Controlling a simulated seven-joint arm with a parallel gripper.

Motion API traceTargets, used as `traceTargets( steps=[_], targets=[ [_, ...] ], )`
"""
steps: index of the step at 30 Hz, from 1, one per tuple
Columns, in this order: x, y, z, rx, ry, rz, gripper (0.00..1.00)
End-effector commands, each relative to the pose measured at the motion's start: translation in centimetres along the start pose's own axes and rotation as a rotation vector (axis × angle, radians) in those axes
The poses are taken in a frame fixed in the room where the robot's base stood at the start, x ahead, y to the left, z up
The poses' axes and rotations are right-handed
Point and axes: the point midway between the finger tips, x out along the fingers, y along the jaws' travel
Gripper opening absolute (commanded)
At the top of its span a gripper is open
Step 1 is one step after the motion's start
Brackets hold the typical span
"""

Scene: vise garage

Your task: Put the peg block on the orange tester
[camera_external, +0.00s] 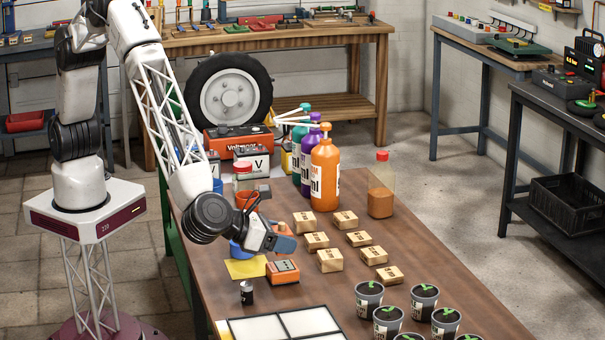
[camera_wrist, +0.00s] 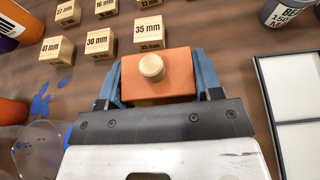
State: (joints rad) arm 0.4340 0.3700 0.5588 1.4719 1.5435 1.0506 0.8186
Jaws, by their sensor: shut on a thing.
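The peg block (camera_wrist: 158,82) is an orange block with a round pale wooden peg (camera_wrist: 151,67) on its face. In the wrist view it sits between the blue fingers of my gripper (camera_wrist: 156,88), which is shut on it. In the external view my gripper (camera_external: 284,240) is above the table, and only a small orange part of the block shows there. The orange tester (camera_external: 282,271), a small box with a display on top, lies on the table just below my gripper in that view. I cannot make out the tester in the wrist view.
Several wooden blocks marked in mm (camera_external: 330,260) stand right of the tester. A small black cylinder (camera_external: 247,292), a yellow pad (camera_external: 245,268) and a white-panelled tray (camera_external: 285,325) are close by. Potted seedlings (camera_external: 388,322) stand at front right. Bottles (camera_external: 325,170) stand behind.

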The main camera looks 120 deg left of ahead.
Motion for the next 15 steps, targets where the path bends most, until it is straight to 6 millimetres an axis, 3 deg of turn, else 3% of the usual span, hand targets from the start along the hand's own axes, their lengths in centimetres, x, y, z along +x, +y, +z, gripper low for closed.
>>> traceTargets(
  steps=[15],
  targets=[
    [1.4,0.0,-3.3,-0.001,0.000,0.000,0.35]
  ],
)
